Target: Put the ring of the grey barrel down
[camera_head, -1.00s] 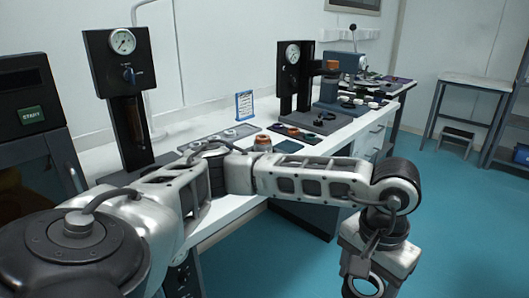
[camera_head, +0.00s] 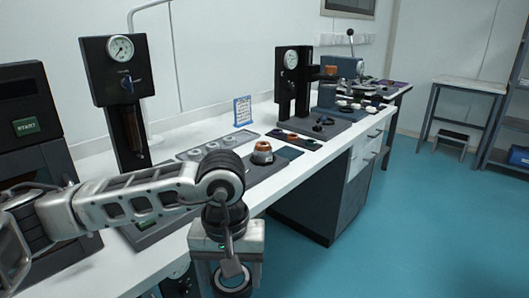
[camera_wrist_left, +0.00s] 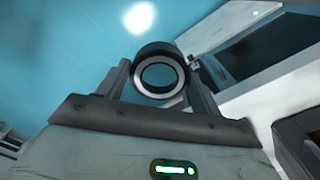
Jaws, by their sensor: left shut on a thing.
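My left gripper (camera_head: 232,278) hangs low in front of the bench's front edge, over the floor. It is shut on a ring (camera_wrist_left: 160,51), which has a dark outside and a pale inner rim. In the left wrist view the ring sits between the two fingers, with blue floor visible through its opening. I cannot pick out the grey barrel for certain. My right gripper is not in view.
The white bench (camera_head: 287,183) carries a grey tray with round parts (camera_head: 225,140), a conical piece with an orange top (camera_head: 262,152) and a small sign (camera_head: 243,111). Gauge stands (camera_head: 118,85) rise at the left and further back (camera_head: 291,80). Open blue floor (camera_head: 400,230) lies right.

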